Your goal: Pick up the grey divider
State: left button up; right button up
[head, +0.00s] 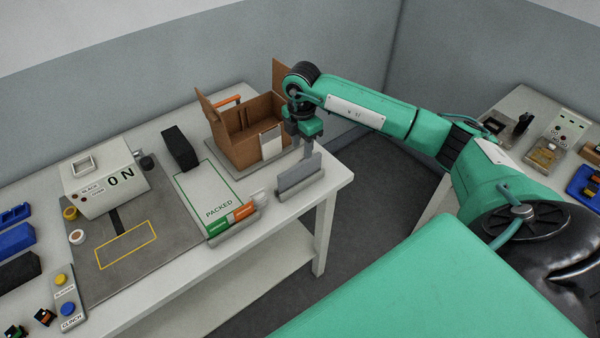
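The grey divider (299,174) is a thin flat plate. It stands upright in a low grey holder near the right front corner of the white table. My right gripper (308,149) points down at the divider's upper edge, by its right end. The fingertips are small and dark here, and I cannot tell whether they touch the plate or how far apart they are. My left gripper is not in view.
An open cardboard box (240,146) with raised flaps stands just behind and left of the divider. A white "PACKED" board (208,190) lies farther left, near a black block (180,149) and a machine marked "ON" (103,178). Another table (520,103) stands at the right.

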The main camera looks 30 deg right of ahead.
aim_at(300, 164)
notch_tip(300, 164, down, 5)
jog(key=shift+r+p, duration=0.15)
jog(key=shift+p, duration=0.4)
jog(key=shift+a+f+p, duration=0.15)
jog(key=shift+f+p, duration=0.35)
notch_tip(300, 164, down, 3)
jog(key=shift+a+f+p, duration=0.1)
jog(key=shift+f+p, duration=0.05)
jog(key=shift+p, duration=0.8)
jog(key=shift+f, duration=0.6)
grip_shut()
